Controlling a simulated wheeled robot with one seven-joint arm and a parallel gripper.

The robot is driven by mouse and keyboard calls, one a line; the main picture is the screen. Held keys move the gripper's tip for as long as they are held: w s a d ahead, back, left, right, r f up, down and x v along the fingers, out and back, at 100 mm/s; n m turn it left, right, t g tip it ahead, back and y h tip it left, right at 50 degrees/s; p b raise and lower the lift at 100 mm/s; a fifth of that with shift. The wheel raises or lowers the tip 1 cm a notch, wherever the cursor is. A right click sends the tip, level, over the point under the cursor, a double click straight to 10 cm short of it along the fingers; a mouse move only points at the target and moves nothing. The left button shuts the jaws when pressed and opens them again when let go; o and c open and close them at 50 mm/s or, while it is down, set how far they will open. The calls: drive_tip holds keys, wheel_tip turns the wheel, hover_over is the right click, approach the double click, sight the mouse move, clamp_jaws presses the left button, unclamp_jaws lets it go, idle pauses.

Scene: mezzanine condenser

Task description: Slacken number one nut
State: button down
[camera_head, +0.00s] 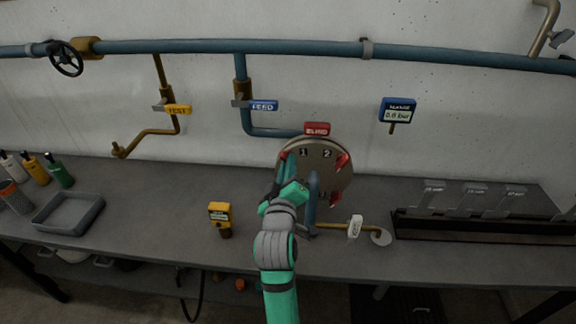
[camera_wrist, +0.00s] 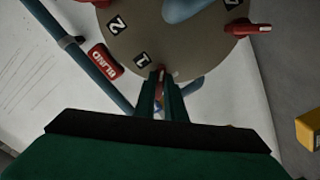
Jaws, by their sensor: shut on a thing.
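A round grey-brown blind flange (camera_head: 325,165) stands at the bench's back, with number plates 1 and 2 on its upper face and a red BLIND tag (camera_head: 317,129) above. The number one nut, red (camera_wrist: 161,76), sits beside plate 1 in the wrist view. My gripper (camera_wrist: 160,92) is shut on this nut, its two dark green fingers hiding most of it. In the head view my gripper (camera_head: 287,168) reaches the flange's left edge. Another red nut (camera_head: 342,161) is beside plate 2, and a further one (camera_head: 335,197) is at the lower right.
A blue pipe (camera_head: 285,132) meets the flange from behind. A yellow device (camera_head: 220,216) stands left of my arm. A gauge (camera_head: 398,109) reads 0.0 bar. A grey tray (camera_head: 47,226) sits far left.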

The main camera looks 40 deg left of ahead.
idle(0.3)
drive_tip(key=c, duration=1.8)
unclamp_jaws()
drive_tip(key=v, duration=1.1)
drive_tip(key=s+d+f+m+h, duration=0.3)
drive_tip(key=s+d+f+m, duration=0.15)
drive_tip(key=d+f, duration=0.4)
drive_tip(key=s+d+f+m+h, duration=0.25)
drive_tip(key=d+f+m, duration=0.25)
drive_tip(key=d+f, duration=0.4)
drive_tip(key=s+d+f+m+h, duration=0.1)
drive_tip(key=s+d+f+m, duration=0.1)
drive_tip(key=s+d, duration=0.2)
drive_tip(key=s+d+f+m+h, duration=0.1)
drive_tip(key=s+d+f+m, duration=0.1)
drive_tip(key=s+d, duration=0.3)
drive_tip(key=s+d+f+m+h, duration=0.1)
drive_tip(key=s+d, duration=0.3)
drive_tip(key=s, duration=0.7)
drive_tip(key=shift+d+f+m+h, duration=0.2)
drive_tip(key=shift+f+m, duration=0.15)
drive_tip(key=shift+f, duration=0.05)
drive_tip(key=shift+d+f+m+h, duration=0.2)
drive_tip(key=shift+f+m, duration=0.1)
drive_tip(key=shift+f, duration=0.15)
